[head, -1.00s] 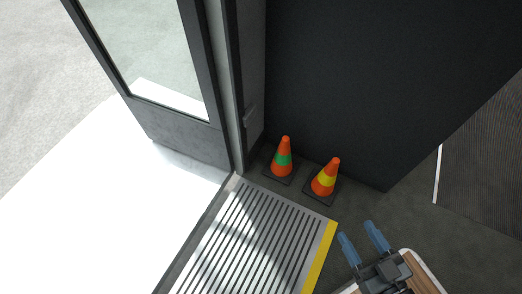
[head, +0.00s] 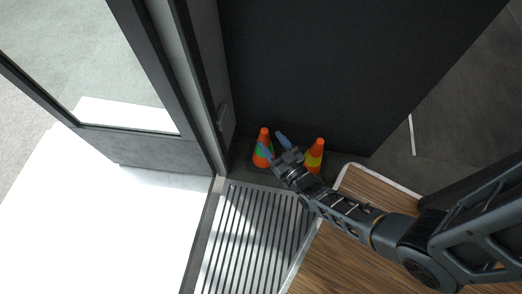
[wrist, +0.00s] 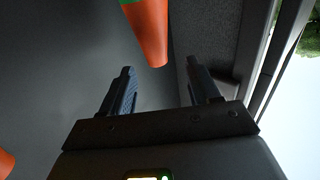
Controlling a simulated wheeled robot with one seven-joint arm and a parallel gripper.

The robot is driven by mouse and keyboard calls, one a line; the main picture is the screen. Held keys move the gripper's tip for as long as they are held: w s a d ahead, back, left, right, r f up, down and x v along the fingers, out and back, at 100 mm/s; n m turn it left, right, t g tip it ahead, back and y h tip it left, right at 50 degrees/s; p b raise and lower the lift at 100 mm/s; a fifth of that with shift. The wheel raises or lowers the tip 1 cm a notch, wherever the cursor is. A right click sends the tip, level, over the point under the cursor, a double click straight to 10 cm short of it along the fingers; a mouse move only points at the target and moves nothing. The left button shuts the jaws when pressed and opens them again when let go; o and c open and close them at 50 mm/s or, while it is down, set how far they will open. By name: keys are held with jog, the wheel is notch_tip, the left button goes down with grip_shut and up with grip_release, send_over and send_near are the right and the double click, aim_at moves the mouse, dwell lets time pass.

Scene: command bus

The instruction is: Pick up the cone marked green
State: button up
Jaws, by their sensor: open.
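The orange cone with a green band (head: 264,137) stands on the dark floor by the door frame in the head view. My gripper (head: 272,143) is open, with its blue fingers over and beside this cone, and partly hides it. In the wrist view the green-banded cone (wrist: 148,30) shows at the top, ahead of the two open fingertips (wrist: 160,78), with nothing between them. Its lower part is out of that view. The orange cone with a yellow band (head: 315,154) stands to the right, partly behind my gripper and arm.
A dark wall panel (head: 310,70) rises behind the cones. The glass door and its frame (head: 185,80) stand close on the left. A ribbed step mat (head: 250,235) lies in front. A bit of orange cone (wrist: 5,163) shows at the wrist view's lower left.

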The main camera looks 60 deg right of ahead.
aim_at(267, 134)
jog(key=shift+b+x, duration=0.85)
jog(key=shift+x, duration=1.85)
jog(key=shift+s+d, duration=0.1)
grip_shut()
